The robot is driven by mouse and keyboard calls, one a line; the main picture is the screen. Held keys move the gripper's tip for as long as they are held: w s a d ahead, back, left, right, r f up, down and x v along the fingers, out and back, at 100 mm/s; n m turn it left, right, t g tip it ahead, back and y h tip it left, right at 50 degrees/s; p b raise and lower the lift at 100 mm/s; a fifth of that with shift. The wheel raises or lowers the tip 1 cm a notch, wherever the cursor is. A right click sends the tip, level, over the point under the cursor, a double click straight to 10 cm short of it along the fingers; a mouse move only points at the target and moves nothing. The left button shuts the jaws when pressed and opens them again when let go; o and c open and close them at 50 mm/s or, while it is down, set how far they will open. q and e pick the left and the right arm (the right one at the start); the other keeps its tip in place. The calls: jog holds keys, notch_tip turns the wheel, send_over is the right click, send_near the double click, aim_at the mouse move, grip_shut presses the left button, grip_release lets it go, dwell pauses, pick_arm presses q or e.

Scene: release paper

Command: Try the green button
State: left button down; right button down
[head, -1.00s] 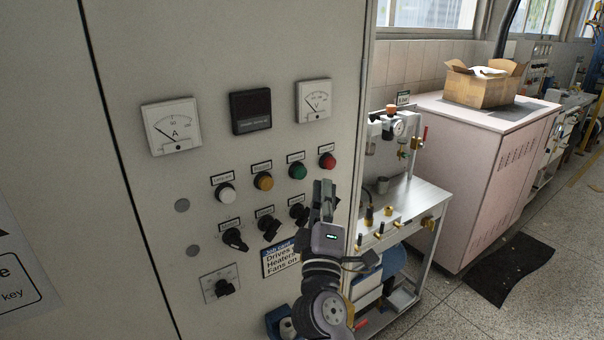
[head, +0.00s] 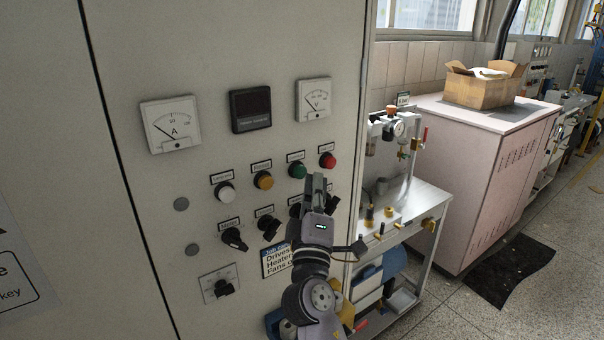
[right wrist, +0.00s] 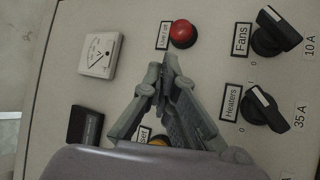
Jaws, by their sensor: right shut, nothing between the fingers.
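The green button (head: 297,171) is on the grey control panel, between the amber button (head: 264,180) and the red button (head: 327,160). My right gripper (head: 317,180) is shut and empty, fingertips up, just to the right of and slightly below the green button in the head view. Whether it touches the panel cannot be told. In the right wrist view the closed fingertips (right wrist: 168,62) sit just below the red button (right wrist: 183,33). The green button is hidden there behind the fingers. My left gripper is not in view.
Black rotary knobs (head: 234,239) sit below the button row; my right gripper partly covers one. Two dial meters (head: 171,126) and a dark display (head: 250,110) are above. A metal bench (head: 405,205) with fittings stands right of the cabinet.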

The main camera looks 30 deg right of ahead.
jog(key=shift+w, duration=0.1)
dwell(0.7)
jog(key=shift+w, duration=0.35)
jog(key=shift+w+b, duration=0.45)
dwell(0.7)
jog(key=shift+s, duration=0.9)
jog(key=shift+s+d+p, duration=0.2)
jog(key=shift+s+p, duration=0.1)
jog(key=shift+s, duration=2.2)
